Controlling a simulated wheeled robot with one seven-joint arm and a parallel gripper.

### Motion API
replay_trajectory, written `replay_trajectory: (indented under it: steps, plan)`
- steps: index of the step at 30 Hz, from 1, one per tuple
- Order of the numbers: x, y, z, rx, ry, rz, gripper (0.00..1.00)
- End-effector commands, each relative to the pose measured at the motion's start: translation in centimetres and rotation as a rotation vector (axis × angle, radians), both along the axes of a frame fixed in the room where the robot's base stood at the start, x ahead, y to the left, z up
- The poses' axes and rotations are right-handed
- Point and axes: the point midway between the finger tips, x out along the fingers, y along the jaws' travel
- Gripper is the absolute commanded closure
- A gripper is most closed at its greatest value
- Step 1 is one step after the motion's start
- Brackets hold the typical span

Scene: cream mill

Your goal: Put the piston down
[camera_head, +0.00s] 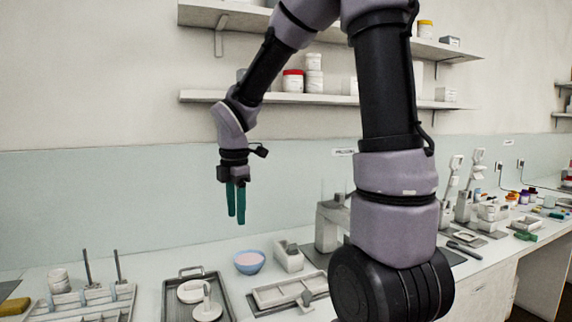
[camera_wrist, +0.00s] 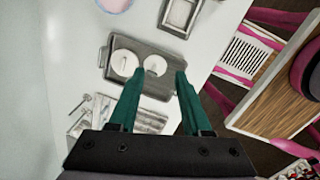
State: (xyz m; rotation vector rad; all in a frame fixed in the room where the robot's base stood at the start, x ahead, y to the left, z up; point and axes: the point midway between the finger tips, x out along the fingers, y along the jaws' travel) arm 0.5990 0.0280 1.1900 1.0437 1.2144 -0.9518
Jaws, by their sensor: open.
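A white disc with an upright stem, which looks like the piston (camera_head: 207,312), stands in a grey metal tray (camera_head: 228,300) on the bench. It also shows in the wrist view (camera_wrist: 156,64), between my fingertips in the picture but well below them. A second pale disc (camera_head: 190,291) lies beside it in the tray, farther from me, and shows in the wrist view (camera_wrist: 124,63). My gripper (camera_head: 237,220) has green fingers pointing down. It is open and empty, high above the bench and apart from the tray. Its fingers also show in the wrist view (camera_wrist: 157,74).
A blue bowl (camera_head: 249,268) with pink contents and a small white box (camera_head: 288,257) stand right of the tray. A pale rectangular frame (camera_head: 290,291) lies nearby. A rack with rods (camera_head: 90,298) is at left. Wall shelves (camera_head: 330,98) hold jars behind my arm.

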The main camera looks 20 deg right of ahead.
Motion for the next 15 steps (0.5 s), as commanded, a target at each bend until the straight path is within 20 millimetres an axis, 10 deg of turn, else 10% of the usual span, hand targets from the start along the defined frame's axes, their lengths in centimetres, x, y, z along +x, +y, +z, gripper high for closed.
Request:
replay_trajectory:
  steps: [6,15]
  plan:
    - [-4.6,-4.5,7.2,0.229,-0.174,-0.861,0.52]
    - [-11.2,-8.0,12.7,0.729,-0.177,-1.801,0.52]
